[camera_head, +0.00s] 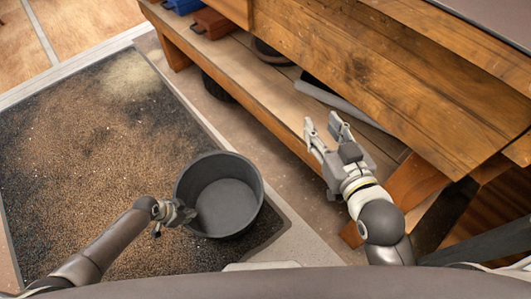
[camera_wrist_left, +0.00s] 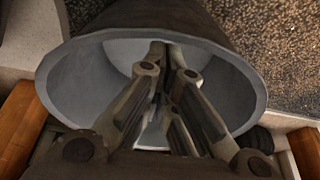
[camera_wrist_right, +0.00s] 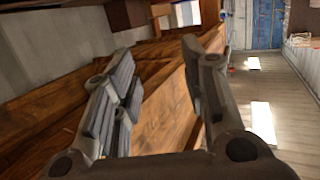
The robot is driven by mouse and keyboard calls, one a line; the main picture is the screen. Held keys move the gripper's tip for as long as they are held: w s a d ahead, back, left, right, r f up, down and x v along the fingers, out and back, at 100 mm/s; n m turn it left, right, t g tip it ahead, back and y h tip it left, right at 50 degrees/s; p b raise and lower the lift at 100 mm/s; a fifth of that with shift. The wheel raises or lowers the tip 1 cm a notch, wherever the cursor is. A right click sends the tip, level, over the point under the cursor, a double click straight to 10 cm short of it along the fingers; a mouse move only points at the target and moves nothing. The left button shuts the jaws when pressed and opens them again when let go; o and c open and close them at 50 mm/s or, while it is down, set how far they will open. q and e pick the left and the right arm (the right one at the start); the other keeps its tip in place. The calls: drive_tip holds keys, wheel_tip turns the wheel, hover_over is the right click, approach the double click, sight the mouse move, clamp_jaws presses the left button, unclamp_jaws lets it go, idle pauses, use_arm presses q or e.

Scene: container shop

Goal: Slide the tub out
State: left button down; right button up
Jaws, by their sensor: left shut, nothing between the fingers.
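The tub is a round dark grey bucket (camera_head: 228,200), open at the top, standing upright on the dark, dirt-covered mat (camera_head: 100,130) near its right edge. My left gripper (camera_head: 188,215) is at the tub's left rim in the head view. In the left wrist view its closed fingers (camera_wrist_left: 165,60) show in front of the tub's pale inside (camera_wrist_left: 85,85); whether they touch the wall I cannot tell. My right gripper (camera_head: 325,125) is open and empty, beside the wooden bench. Its spread fingers also show in the right wrist view (camera_wrist_right: 155,85).
A wooden workbench (camera_head: 370,60) with a low shelf (camera_head: 240,60) runs along the upper right. A blue box (camera_head: 183,5) and a reddish-brown box (camera_head: 213,22) sit on the shelf. A dark round object (camera_head: 218,88) lies under it. The mat left of the tub is clear.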

use_arm(q)
drive_tip(key=shift+s+a+f, duration=0.2)
drive_tip(key=shift+s+a, duration=0.05)
idle(0.3)
